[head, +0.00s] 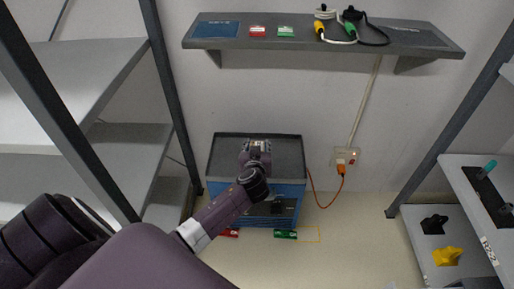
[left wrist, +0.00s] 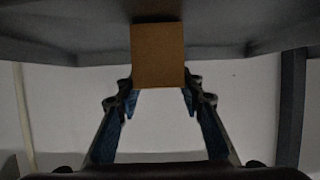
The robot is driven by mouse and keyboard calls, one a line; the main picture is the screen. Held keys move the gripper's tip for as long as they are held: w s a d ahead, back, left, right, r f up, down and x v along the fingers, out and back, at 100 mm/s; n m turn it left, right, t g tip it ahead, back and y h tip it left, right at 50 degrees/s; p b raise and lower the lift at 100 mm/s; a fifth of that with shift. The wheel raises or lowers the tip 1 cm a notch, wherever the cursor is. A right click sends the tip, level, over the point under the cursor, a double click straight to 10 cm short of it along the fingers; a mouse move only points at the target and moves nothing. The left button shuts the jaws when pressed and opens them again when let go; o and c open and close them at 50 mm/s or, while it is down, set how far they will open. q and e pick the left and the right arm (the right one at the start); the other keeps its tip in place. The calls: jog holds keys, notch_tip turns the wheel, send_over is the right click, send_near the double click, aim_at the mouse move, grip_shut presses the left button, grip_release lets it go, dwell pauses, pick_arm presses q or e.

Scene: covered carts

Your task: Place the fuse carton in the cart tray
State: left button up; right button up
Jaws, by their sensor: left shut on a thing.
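The fuse carton (left wrist: 158,55) is a plain brown box in the left wrist view, held between the fingertips of my left gripper (left wrist: 160,92). In the head view my left arm reaches forward, and my left gripper (head: 257,150) is over the dark cart tray (head: 225,152) on top of a blue cart. The carton is small and mostly hidden by the gripper there. I cannot tell whether it touches the tray floor. My right gripper is not in view.
An orange cord (head: 323,205) runs from a wall outlet beside the cart. Shelving racks stand left (head: 75,75) and right (head: 455,175).

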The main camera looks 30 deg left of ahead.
pick_arm(q)
jog(key=shift+f, duration=0.15)
jog(key=o, duration=1.2)
